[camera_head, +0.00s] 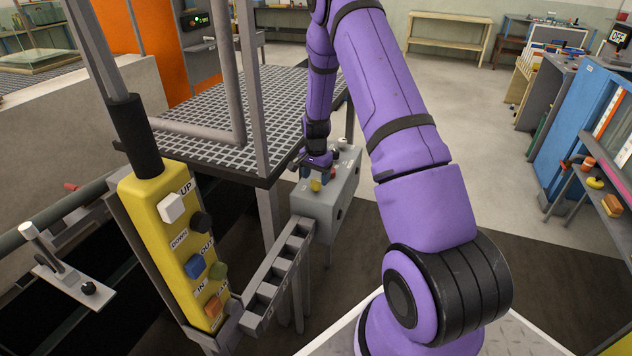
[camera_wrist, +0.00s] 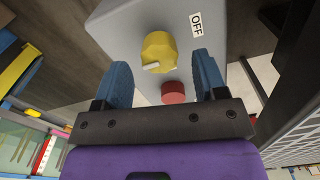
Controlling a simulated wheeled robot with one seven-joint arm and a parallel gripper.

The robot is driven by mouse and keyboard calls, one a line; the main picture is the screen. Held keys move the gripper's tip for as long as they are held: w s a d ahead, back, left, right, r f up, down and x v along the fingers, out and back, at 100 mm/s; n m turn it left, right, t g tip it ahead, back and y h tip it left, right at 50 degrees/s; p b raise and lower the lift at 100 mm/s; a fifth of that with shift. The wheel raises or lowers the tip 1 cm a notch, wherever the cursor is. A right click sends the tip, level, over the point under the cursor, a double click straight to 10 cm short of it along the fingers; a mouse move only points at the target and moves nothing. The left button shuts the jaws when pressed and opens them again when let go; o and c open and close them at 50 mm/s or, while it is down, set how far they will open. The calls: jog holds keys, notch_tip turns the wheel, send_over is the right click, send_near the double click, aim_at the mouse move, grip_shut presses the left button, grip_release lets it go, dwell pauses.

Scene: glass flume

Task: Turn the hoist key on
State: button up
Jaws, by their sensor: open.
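The only key-like part on the grey box (camera_head: 345,200) is a yellow round knob (camera_wrist: 158,48) with a pale raised bar at its lower left edge. A white OFF label (camera_wrist: 196,24) sits to its right, and a red button (camera_wrist: 174,93) is below it. In the head view the knob (camera_head: 315,186) is small on the box top. My gripper (camera_wrist: 162,63) is open and empty, its blue fingers to the left and right of the knob in the wrist view. I cannot tell whether the fingertips reach down beside it. In the head view my gripper (camera_head: 318,172) is just above the box.
A yellow pendant (camera_head: 175,245) with several buttons stands left of the box. A grating platform (camera_head: 230,125) lies behind it on grey posts. A slotted grey rail (camera_head: 280,275) runs to the box. A blue cabinet (camera_head: 580,120) is at right; the floor between is clear.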

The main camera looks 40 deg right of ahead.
jog(key=shift+f, duration=1.15)
jog(key=c, duration=0.9)
